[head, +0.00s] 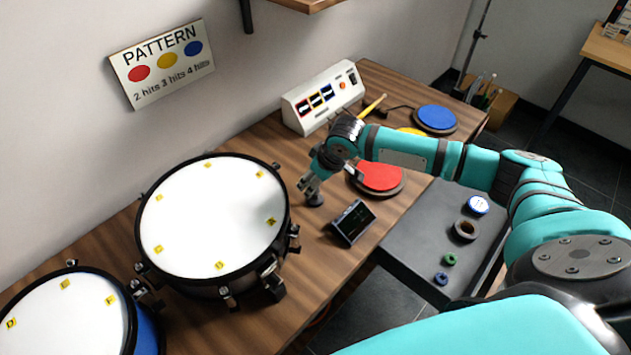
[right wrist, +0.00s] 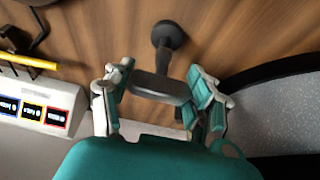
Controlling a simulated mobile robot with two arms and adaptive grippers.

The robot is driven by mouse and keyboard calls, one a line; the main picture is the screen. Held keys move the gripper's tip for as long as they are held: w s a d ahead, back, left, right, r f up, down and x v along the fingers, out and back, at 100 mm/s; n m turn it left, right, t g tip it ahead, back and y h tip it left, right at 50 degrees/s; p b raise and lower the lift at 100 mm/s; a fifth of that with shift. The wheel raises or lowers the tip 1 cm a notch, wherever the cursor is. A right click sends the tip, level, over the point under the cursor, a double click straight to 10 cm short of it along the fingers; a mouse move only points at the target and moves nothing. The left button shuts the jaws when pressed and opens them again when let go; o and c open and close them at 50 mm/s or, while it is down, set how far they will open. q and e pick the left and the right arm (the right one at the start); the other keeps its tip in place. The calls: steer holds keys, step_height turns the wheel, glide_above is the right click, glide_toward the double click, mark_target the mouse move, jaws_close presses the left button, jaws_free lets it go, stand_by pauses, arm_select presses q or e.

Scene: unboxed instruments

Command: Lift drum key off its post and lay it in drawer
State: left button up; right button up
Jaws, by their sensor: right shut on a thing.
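My right gripper (head: 311,183) is over the wooden table, just right of the large white drum. In the right wrist view the gripper (right wrist: 160,95) has its two fingers on either end of the wide grey bar of the drum key (right wrist: 160,88), shut on it. The key's stem runs to a round dark base (right wrist: 168,35) on the wood. Whether the key is still seated on its post is hard to tell. In the head view the base (head: 315,200) shows just below the fingers. My left gripper is not in view.
The large drum (head: 213,215) stands close on the left. A small black device (head: 351,223) and a red pad (head: 380,178) lie on the right. A white control box (head: 322,97) is behind. A grey surface (head: 420,240) with several round items adjoins the table's front.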

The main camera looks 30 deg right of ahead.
steer(key=r, duration=0.1)
steer(key=d+r, duration=0.1)
steer(key=r, duration=0.1)
steer(key=shift+s, duration=0.1)
steer(key=s+d+b, duration=0.1)
steer(key=s+d, duration=0.1)
steer(key=d, duration=0.5)
steer(key=s+d+r+b, duration=0.1)
steer(key=s+d, duration=0.2)
steer(key=d, duration=0.4)
steer(key=shift+s+r, duration=0.2)
steer(key=shift+s, duration=0.05)
steer(key=shift+r, duration=0.1)
steer(key=shift+r+p, duration=1.65)
steer(key=shift+p, duration=1)
